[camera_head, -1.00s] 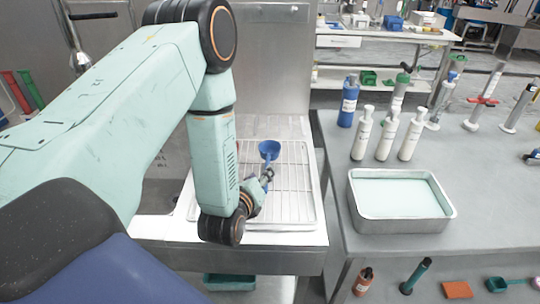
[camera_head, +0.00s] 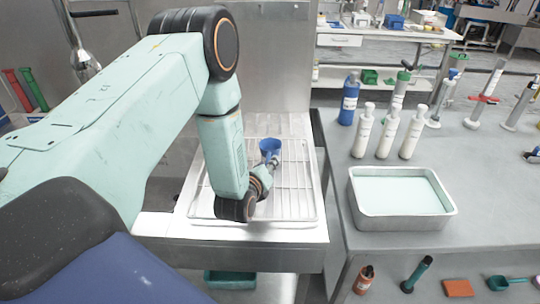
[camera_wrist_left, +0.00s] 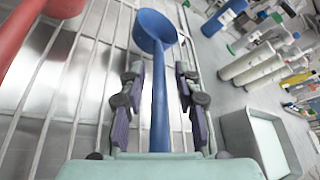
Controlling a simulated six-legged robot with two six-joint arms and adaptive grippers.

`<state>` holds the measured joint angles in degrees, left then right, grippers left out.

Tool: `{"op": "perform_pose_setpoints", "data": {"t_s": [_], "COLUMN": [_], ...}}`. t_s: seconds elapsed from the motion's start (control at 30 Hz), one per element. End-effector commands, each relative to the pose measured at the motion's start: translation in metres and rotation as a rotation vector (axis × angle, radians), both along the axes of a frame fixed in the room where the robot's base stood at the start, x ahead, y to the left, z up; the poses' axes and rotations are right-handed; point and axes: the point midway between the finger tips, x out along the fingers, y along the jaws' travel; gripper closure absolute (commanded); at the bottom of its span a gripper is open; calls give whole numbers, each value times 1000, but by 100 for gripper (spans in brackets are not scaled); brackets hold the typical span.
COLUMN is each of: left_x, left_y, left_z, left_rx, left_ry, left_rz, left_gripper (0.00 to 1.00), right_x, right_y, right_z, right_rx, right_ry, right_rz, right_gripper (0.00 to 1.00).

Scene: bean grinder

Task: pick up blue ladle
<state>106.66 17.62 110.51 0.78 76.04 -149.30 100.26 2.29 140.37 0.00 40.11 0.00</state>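The blue ladle (camera_wrist_left: 154,31) lies over the wire rack, its bowl at the far end and its handle running back toward my left wrist. In the head view its bowl (camera_head: 270,147) shows just beyond my left gripper (camera_head: 271,164). In the left wrist view my left gripper (camera_wrist_left: 159,78) is open, with one finger on each side of the handle and a visible gap on both sides. The near end of the handle is hidden by the gripper's base. My right gripper is not in view.
A red ladle (camera_wrist_left: 18,38) lies to the left on the rack. The wire rack and tray (camera_head: 300,190) sit on the left counter. On the right table stand a metal pan (camera_head: 402,222), white bottles (camera_head: 387,133) and a blue bottle (camera_head: 348,101).

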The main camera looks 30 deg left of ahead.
Motion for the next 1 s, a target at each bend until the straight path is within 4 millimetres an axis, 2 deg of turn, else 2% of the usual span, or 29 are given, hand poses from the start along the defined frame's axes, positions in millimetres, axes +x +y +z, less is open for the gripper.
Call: {"op": "perform_pose_setpoints", "data": {"t_s": [0.03, 0.33, 0.8, 0.87, 1.0], "left_x": [0, 0, 0, 0, 0], "left_y": [0, 0, 0, 0, 0], "left_z": [0, 0, 2, 6, 29], "left_rx": [0, 0, 0, 0, -2], "left_ry": [0, 1, 0, 0, -3], "left_rz": [0, 1, 0, 2, 1], "left_gripper": [74, 100, 100, 100, 100], "right_x": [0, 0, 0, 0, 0], "right_y": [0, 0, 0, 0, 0], "right_z": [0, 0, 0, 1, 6], "right_rx": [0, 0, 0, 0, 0], "right_ry": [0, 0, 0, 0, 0], "right_rz": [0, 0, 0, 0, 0], "right_gripper": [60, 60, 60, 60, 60]}}
